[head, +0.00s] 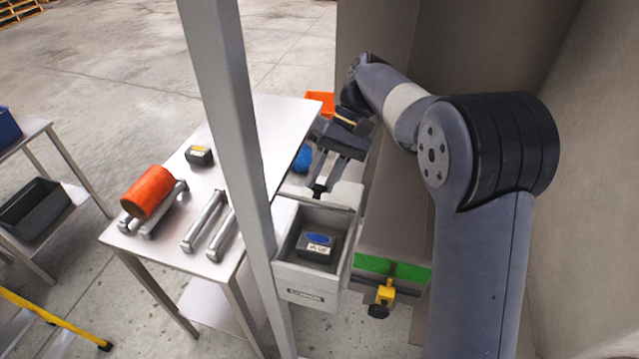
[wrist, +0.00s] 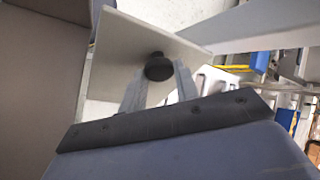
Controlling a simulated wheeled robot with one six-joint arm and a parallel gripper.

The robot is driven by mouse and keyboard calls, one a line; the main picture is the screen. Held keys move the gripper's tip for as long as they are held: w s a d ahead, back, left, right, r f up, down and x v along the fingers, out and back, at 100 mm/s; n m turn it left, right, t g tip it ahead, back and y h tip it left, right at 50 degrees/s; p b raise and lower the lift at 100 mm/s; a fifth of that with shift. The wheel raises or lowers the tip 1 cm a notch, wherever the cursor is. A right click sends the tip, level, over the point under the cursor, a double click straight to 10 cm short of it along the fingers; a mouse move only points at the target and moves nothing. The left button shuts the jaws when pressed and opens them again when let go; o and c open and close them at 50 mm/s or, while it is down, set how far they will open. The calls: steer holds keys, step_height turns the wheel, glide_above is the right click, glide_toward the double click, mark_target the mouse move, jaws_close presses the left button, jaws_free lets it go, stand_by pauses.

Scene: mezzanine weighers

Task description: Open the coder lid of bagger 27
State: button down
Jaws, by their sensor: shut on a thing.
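The coder is a light grey open-topped box (head: 305,290) in the head view, with a small label on its front. A dark cassette with a blue oval and a white label (head: 318,247) lies inside. The lid (head: 343,195) is a pale panel behind the box, raised off its opening. My gripper (head: 320,183) is shut on the lid's black knob; in the wrist view the fingers (wrist: 160,90) pinch the knob (wrist: 158,66) on the pale lid plate (wrist: 125,45). The number of the bagger cannot be read.
A grey post (head: 235,130) stands just left of the coder. Left of it, a table (head: 170,243) carries an orange roll (head: 147,192), metal bars and a small dark block (head: 199,156). A green strip with a yellow clamp (head: 385,292) is right of the box. A tall panel is behind my arm.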

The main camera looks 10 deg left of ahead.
steer(key=shift+w+r+g, duration=0.25)
steer(key=shift+w+g, duration=0.45)
steer(key=shift+w, duration=0.25)
steer(key=c, duration=1.1)
jaws_free()
steer(key=shift+o, duration=0.2)
